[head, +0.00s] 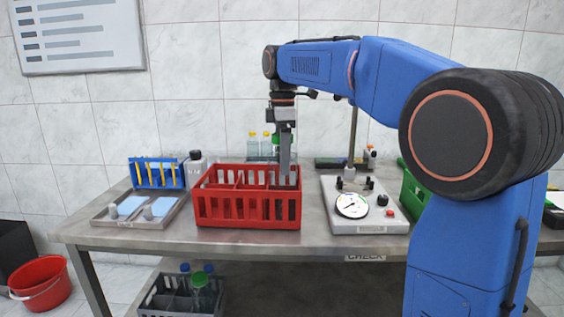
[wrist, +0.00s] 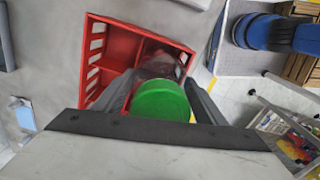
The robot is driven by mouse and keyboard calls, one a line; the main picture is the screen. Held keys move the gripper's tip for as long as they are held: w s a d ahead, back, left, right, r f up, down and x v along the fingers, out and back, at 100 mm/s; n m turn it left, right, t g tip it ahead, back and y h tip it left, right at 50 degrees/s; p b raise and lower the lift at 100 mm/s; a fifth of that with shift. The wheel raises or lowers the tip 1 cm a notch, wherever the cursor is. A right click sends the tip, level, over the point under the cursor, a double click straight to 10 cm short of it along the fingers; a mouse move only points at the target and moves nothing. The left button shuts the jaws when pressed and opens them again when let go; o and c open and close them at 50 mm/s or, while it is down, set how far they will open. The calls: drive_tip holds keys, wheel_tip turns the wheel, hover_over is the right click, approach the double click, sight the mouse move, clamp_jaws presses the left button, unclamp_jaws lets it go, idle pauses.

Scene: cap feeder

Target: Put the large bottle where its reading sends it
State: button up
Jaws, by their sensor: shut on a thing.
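The large bottle shows in the wrist view as a green cap (wrist: 160,102) with a clear body beyond it. My gripper (wrist: 162,92) is shut on it near the cap, one finger on each side. In the head view my gripper (head: 285,172) points down into the right part of the red crate (head: 230,211). The bottle is mostly hidden there by the fingers and the crate wall. In the wrist view the bottle's lower end lies inside the red crate (wrist: 97,55); I cannot tell whether it touches the floor. The check station (head: 340,184) has a round dial (head: 352,205); its reading is too small to tell.
A green crate (head: 413,192) stands at the right, partly behind my arm. A blue rack (head: 157,176) and a grey tray (head: 140,212) are left of the red crate. Bottles (head: 267,145) stand behind it. A grey crate (head: 165,300) with bottles is below the table.

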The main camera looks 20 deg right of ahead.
drive_tip(key=shift+f, duration=0.25)
drive_tip(key=o, duration=2.1)
wheel_tip(320, 180, up, 12)
drive_tip(key=shift+r, duration=0.1)
